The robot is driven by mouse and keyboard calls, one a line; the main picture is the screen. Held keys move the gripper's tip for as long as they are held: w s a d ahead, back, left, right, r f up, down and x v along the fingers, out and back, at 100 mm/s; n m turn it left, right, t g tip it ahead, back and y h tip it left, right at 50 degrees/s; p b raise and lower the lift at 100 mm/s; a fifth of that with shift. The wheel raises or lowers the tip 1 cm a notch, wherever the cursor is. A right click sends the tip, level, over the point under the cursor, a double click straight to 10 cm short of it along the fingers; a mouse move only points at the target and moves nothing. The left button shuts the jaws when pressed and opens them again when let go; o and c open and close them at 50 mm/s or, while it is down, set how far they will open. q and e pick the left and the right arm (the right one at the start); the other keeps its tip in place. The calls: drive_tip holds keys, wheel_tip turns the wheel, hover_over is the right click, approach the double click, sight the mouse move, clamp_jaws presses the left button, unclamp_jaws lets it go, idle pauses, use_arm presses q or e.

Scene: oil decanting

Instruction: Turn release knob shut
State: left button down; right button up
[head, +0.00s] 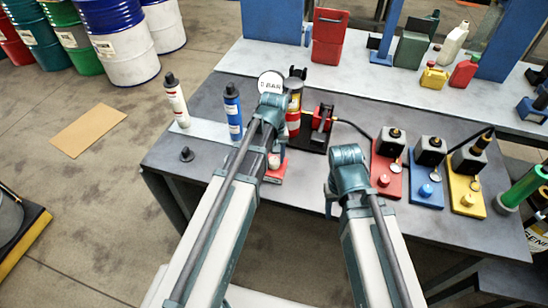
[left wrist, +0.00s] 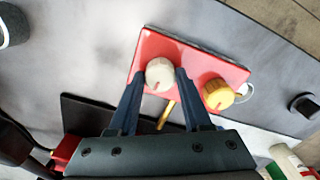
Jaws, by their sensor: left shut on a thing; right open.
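A red plate (head: 276,174) sits on the dark table beneath my left arm; in the left wrist view the red plate (left wrist: 207,67) carries a pale knob (left wrist: 160,73) and an orange knob (left wrist: 218,94), both with red marks. My left gripper (left wrist: 160,78) is shut on the pale knob, one finger on each side. Neither knob is labelled, so I cannot tell which is the release knob. In the head view my left gripper (head: 272,112) hides part of the plate. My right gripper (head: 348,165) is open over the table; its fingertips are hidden.
A round gauge marked in BAR (head: 270,83) stands behind my left gripper. A red device (head: 322,118) with a hose stands to its right. Red (head: 390,162), blue (head: 427,185) and yellow (head: 466,188) stations stand right of my right gripper. A blue-bodied tube (head: 233,112) stands left.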

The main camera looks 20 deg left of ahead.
sight(274, 160)
use_arm(q)
drive_tip(key=shift+n, duration=0.9)
drive_tip(key=shift+c, duration=1.7)
unclamp_jaws()
wheel_tip(274, 160, up, 14)
drive_tip(key=p, duration=1.4)
drive_tip(key=shift+f, duration=0.1)
